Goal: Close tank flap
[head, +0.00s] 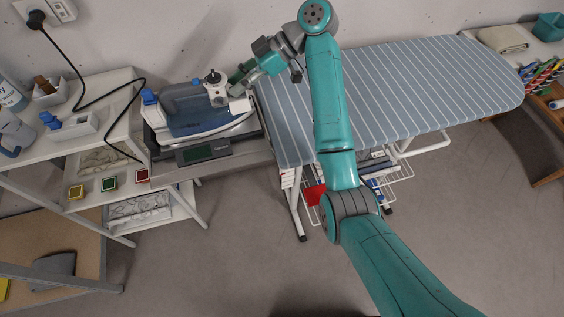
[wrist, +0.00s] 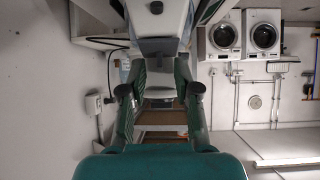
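The steam iron (head: 200,112) with its blue translucent tank (head: 195,105) sits on a rest at the left end of the ironing board. A white and grey fitting with a dark knob (head: 215,88) stands on its top; I cannot tell for certain which part is the tank flap. My gripper (head: 238,84) is close to the iron's right end, just right of this fitting. In the wrist view my gripper (wrist: 160,82) has its fingers apart. A grey-blue body with a dark front piece (wrist: 158,46) shows at the top, above and between the fingers; contact is unclear.
The striped ironing board (head: 400,85) extends right under my arm. A white shelf (head: 95,150) with small coloured blocks stands left. A black cable (head: 95,92) runs from the wall socket behind it. A grey display unit (head: 203,151) lies before the iron. The floor in front is clear.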

